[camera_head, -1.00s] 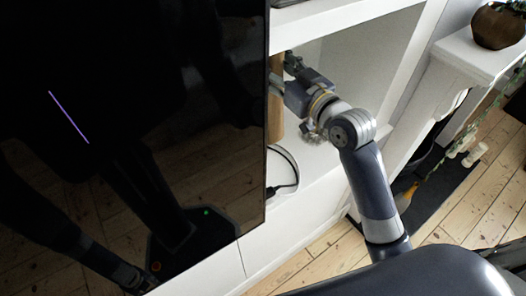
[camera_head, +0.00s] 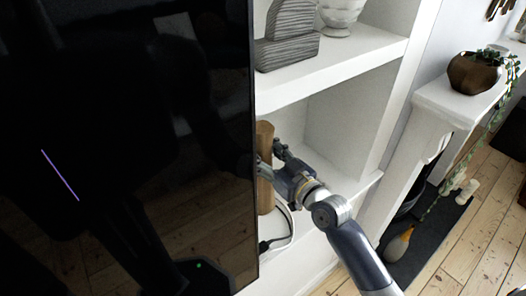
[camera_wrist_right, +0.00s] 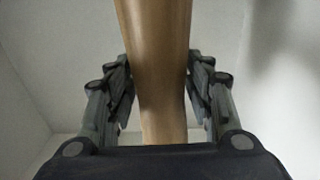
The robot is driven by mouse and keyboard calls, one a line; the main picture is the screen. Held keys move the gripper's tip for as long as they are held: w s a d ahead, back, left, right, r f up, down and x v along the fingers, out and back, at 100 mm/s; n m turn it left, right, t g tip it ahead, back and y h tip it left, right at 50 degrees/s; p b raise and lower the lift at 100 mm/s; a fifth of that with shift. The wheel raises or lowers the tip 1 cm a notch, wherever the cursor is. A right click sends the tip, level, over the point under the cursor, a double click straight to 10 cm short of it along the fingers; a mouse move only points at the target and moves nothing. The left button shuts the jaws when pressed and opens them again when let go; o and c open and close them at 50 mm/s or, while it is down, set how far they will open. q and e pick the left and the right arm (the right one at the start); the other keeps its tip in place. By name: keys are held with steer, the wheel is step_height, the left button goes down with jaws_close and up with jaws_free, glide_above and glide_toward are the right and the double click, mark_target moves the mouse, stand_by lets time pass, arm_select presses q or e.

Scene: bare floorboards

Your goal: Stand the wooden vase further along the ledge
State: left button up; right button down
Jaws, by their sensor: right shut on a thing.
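The wooden vase (camera_head: 265,138) is a tall, light-brown piece standing upright in the white shelf niche, partly hidden by the black screen's edge. In the right wrist view the vase (camera_wrist_right: 155,60) runs up between the fingers. My right gripper (camera_head: 270,165) is shut on the vase around its middle; its fingers press on both sides in the wrist view (camera_wrist_right: 158,88). The ledge (camera_head: 325,205) is the white floor of the niche. I cannot tell whether the vase's base touches it. My left gripper is not in view.
A large black screen (camera_head: 130,110) covers the left and hides part of the niche. Black and white cables (camera_head: 275,242) lie on the ledge near the vase. A shelf above holds a grey ornament (camera_head: 287,35) and a pale bowl (camera_head: 340,12).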

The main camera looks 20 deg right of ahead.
steer(key=c, duration=0.9)
jaws_free()
steer(key=shift+f, duration=0.1)
steer(key=shift+c, duration=0.2)
steer(key=shift+o, duration=0.9)
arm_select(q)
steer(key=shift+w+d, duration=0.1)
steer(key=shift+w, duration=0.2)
arm_select(e)
steer(key=shift+s, duration=0.2)
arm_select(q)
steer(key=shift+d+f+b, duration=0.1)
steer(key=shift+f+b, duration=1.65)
arm_select(e)
steer(key=v, duration=1.1)
steer(key=shift+s, duration=0.35)
